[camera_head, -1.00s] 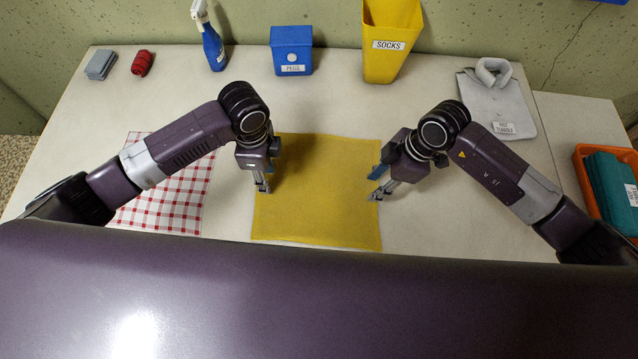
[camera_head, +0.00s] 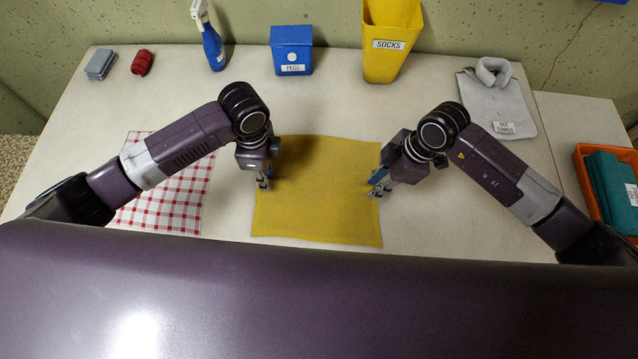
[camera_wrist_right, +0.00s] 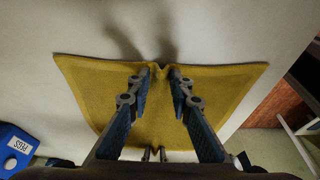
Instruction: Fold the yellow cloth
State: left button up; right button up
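The yellow cloth (camera_head: 318,205) lies spread nearly flat on the table in the head view. My left gripper (camera_head: 264,186) is at its left edge and my right gripper (camera_head: 375,191) at its right edge. In the right wrist view, the right gripper's fingers (camera_wrist_right: 159,71) are drawn together around a small puckered ridge at the edge of the cloth (camera_wrist_right: 88,88). The left gripper's tips (camera_wrist_right: 155,154) show at the opposite edge, where the cloth also looks pinched. The grip on the left is small and partly hidden.
A red-checked cloth (camera_head: 160,208) lies to the left. A blue pegs box (camera_head: 291,45), a yellow socks bin (camera_head: 388,55) and a spray bottle (camera_head: 212,45) stand at the back.

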pick_arm(q)
jog(key=shift+f, duration=0.15)
grip_shut()
pick_arm(e)
jog(key=shift+s+f, duration=0.1)
jog(key=shift+f, duration=0.1)
grip_shut()
jog(key=shift+r, duration=0.15)
